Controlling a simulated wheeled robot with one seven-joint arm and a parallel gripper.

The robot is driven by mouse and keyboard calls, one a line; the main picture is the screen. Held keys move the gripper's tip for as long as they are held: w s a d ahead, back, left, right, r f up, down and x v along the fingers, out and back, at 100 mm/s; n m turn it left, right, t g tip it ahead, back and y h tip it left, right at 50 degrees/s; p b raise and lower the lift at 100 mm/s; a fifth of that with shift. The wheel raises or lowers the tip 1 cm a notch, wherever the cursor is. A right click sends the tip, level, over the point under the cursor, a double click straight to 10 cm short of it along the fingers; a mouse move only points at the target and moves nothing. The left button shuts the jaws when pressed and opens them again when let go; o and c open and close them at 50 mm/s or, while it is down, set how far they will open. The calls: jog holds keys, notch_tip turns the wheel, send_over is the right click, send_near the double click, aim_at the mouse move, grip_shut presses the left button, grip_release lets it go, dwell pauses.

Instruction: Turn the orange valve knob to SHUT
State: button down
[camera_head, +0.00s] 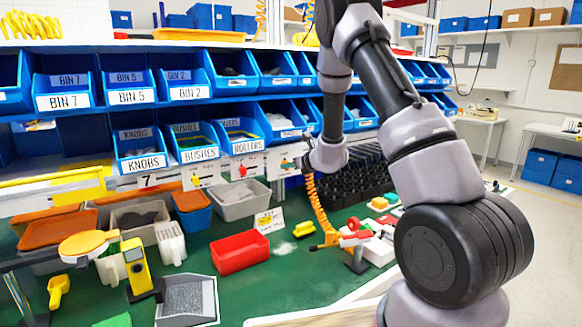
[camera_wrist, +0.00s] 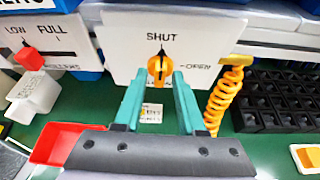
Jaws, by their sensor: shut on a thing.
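The orange valve knob (camera_wrist: 155,71) sits on a white panel (camera_wrist: 122,40) in the wrist view. SHUT is printed above the knob and OPEN to its right. The knob's long axis looks near upright, with its dark mark towards SHUT. My gripper (camera_wrist: 160,79) has teal fingers on the left and right of the knob and is shut on it. The fingers hide part of the knob's sides. In the head view the panel (camera_head: 284,155) is small, in front of the blue bins, and my wrist is just right of it.
Left of the panel in the wrist view is a LOW/FULL panel with a red knob (camera_wrist: 31,58). An orange coiled hose (camera_wrist: 224,97) hangs close to the right. A black rack (camera_wrist: 268,100) stands beyond it. A red bin (camera_head: 240,252) stands on the green bench.

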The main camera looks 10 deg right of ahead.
jog(key=shift+n, duration=0.3)
dwell(0.4)
jog(key=c, duration=0.8)
grip_release()
jog(key=shift+c, duration=0.2)
jog(key=shift+a, duration=0.1)
jog(key=v, duration=1.1)
jog(key=shift+f, duration=0.1)
